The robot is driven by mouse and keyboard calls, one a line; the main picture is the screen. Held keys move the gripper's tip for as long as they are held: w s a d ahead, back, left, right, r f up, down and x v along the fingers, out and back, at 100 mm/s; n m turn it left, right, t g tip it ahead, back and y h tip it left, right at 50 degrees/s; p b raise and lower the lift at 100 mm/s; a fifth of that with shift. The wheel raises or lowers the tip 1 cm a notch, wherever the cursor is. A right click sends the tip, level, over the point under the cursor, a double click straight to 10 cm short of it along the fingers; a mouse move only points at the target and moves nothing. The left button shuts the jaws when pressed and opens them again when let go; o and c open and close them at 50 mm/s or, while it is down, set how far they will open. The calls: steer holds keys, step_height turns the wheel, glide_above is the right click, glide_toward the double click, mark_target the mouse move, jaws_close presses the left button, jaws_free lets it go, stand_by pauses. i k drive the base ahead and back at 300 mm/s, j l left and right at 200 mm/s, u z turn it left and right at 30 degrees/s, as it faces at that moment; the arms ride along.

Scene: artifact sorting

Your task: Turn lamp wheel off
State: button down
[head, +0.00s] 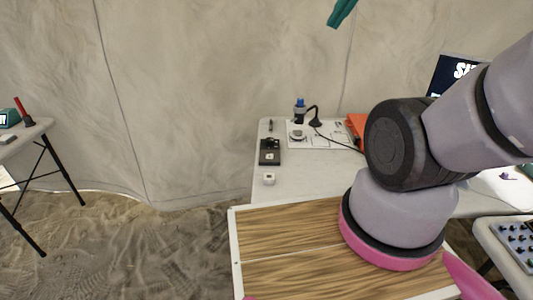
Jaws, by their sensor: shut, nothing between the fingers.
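A small black lamp (315,117) with a curved neck stands on the white table against the tent wall, with a dark cable running to the right. Its wheel is too small to make out, and I cannot tell whether the lamp is lit. The rest of the gripper is out of frame.
The white table (300,184) holds a black box (269,152), a small white block (269,179), a blue-topped dark cylinder (299,110), papers and an orange item (356,125). A screen (456,73) stands behind my arm. Another table (30,130) is at left; sandy floor lies between.

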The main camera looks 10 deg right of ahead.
mark_target(269, 141)
steer(key=l+u, duration=0.55)
steer(key=u, duration=0.2)
